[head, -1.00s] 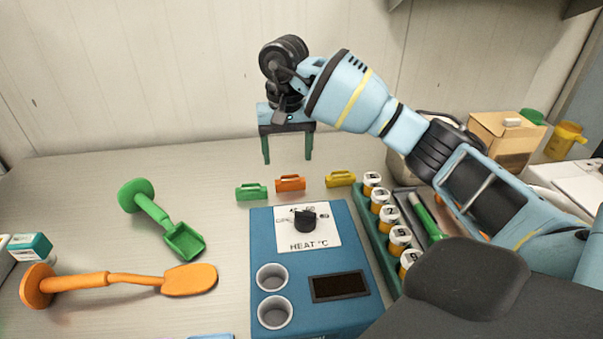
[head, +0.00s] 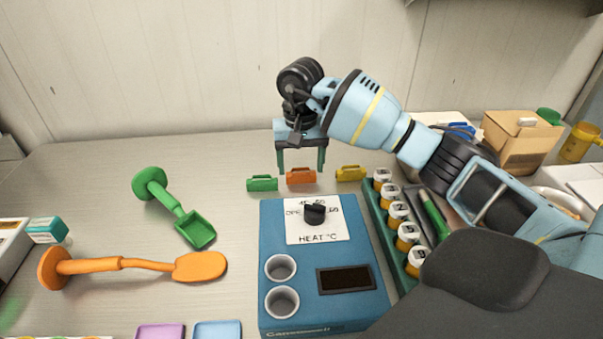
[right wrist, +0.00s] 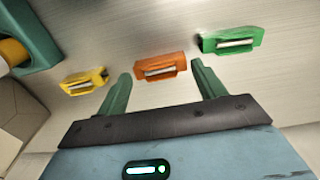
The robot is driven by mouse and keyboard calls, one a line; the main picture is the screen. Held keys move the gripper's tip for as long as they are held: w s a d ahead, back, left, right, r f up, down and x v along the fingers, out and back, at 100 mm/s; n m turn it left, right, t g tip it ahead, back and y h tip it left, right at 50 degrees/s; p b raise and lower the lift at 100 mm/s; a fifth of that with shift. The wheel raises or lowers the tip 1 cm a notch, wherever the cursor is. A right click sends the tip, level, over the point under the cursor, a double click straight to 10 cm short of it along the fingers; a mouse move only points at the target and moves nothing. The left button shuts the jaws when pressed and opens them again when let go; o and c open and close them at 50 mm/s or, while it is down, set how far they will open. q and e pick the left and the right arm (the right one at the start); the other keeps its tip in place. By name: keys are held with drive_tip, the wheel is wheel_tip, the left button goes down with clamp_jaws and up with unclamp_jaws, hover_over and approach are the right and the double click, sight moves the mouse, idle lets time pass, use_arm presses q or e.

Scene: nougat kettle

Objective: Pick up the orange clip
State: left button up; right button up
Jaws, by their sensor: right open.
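The orange clip (head: 301,176) lies on the table behind the blue heater box, between a green clip (head: 262,183) and a yellow clip (head: 350,173). My right gripper (head: 301,170) is open above it, its two green fingers pointing down. In the right wrist view the orange clip (right wrist: 160,68) shows just beyond and between the fingertips (right wrist: 160,70), with the yellow clip (right wrist: 84,80) on the left and the green clip (right wrist: 232,41) on the right. The gripper holds nothing. My left gripper is not in view.
The blue heater box (head: 350,240) with a dial stands in front of the clips. A green rack (head: 385,235) of jars is to its right. A green scoop (head: 175,208) and an orange spatula (head: 130,264) lie on the left. The table behind the scoop is clear.

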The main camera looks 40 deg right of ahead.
sight(301, 171)
drive_tip(key=shift+f, duration=1.2)
drive_tip(key=c, duration=0.6)
drive_tip(key=shift+r, duration=0.1)
wheel_tip(301, 171, up, 10)
drive_tip(key=shift+f, duration=0.1)
drive_tip(key=shift+s, duration=0.1)
